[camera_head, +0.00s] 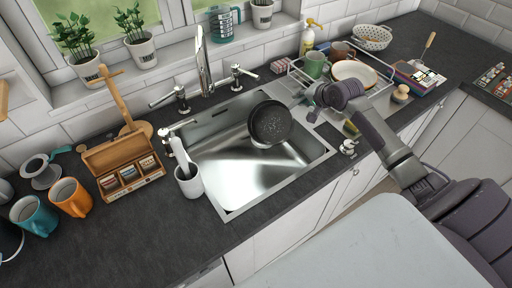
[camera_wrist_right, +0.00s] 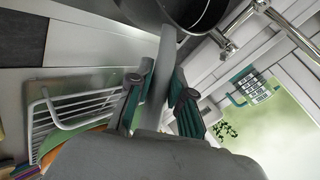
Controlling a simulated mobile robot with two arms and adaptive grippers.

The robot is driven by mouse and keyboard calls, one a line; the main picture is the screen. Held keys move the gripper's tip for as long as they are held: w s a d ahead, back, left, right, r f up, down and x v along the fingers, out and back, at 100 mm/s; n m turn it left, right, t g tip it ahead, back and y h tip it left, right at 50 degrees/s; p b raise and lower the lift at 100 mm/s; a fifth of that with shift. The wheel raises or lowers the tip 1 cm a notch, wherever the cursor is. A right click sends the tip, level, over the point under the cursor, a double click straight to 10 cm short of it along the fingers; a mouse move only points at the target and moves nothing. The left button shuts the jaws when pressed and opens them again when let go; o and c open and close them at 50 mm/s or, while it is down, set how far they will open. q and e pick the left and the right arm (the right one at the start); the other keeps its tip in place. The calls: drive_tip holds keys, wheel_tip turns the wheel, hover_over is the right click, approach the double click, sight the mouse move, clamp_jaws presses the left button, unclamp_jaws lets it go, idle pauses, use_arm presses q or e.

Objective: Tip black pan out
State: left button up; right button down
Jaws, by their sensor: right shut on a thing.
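The black pan (camera_head: 270,122) is held above the steel sink (camera_head: 235,175), steeply tilted, with its dark round face towards the head camera. Pale specks show on that face; I cannot tell whether they are contents or surface marks. My right gripper (camera_head: 308,98) is at the sink's right side, shut on the pan's handle. In the right wrist view, the gripper's two fingers (camera_wrist_right: 160,100) flank the grey handle (camera_wrist_right: 163,65), and the dark pan (camera_wrist_right: 185,12) is cut off at the top edge. My left gripper is not in view.
A faucet (camera_head: 203,65) stands behind the sink. A white cup (camera_head: 188,182) is at the sink's left edge, near a wooden box (camera_head: 122,172) and mugs. A dish rack (camera_head: 375,82) with a green mug (camera_head: 316,66) and a plate (camera_head: 354,73) stands right.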

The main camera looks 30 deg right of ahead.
drive_tip(key=w+d+m+g+y+b, duration=0.1)
drive_tip(key=w+d+b, duration=0.1)
drive_tip(key=d+b, duration=0.1)
drive_tip(key=w+d+f+g+y+b, duration=0.1)
drive_tip(key=w+d+y+b, duration=0.1)
drive_tip(key=b, duration=0.3)
drive_tip(key=w+d+f+m+g+y+b, duration=0.1)
drive_tip(key=w+d+y+b, duration=0.1)
drive_tip(key=d+b, duration=0.2)
drive_tip(key=shift+d+m+g+b, duration=0.1)
drive_tip(key=shift+m+g+b, duration=0.2)
drive_tip(key=shift+b, duration=0.2)
drive_tip(key=shift+r+b, duration=0.15)
drive_tip(key=shift+b, duration=0.5)
idle(0.3)
